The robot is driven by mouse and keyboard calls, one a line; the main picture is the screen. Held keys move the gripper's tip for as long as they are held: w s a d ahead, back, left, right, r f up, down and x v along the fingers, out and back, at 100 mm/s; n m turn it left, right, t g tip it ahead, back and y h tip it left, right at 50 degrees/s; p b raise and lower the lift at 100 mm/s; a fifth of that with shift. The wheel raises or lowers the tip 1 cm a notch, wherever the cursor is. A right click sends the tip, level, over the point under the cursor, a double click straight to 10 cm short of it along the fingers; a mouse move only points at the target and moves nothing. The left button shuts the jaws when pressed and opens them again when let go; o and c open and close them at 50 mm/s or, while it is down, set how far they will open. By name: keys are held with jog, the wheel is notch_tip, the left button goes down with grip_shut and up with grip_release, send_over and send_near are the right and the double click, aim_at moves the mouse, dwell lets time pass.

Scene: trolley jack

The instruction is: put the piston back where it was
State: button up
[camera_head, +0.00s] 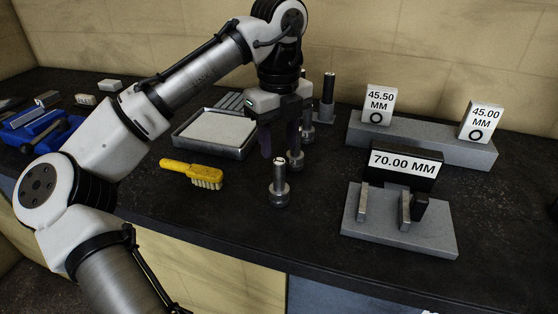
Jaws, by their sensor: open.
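Several grey metal pistons stand upright on the dark bench in a slanting row. The nearest piston (279,184) stands clear, in front of my gripper. A second piston (296,160) is behind it, partly covered by my gripper's right finger. A third piston (308,133) is partly hidden behind my gripper, and the farthest piston (327,100) stands near the wall. I cannot tell which one the task means. My gripper (279,150) points down with its dark fingers apart, close to the second piston. I see nothing held between the fingers.
A grey tray with a pale pad (213,137) lies left of my gripper. A yellow brush (194,173) lies in front of it. At right are a gauge stand marked 70.00 MM (400,235) and a grey block (430,143) with two labels.

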notch_tip(320, 180, up, 6)
dwell(0.4)
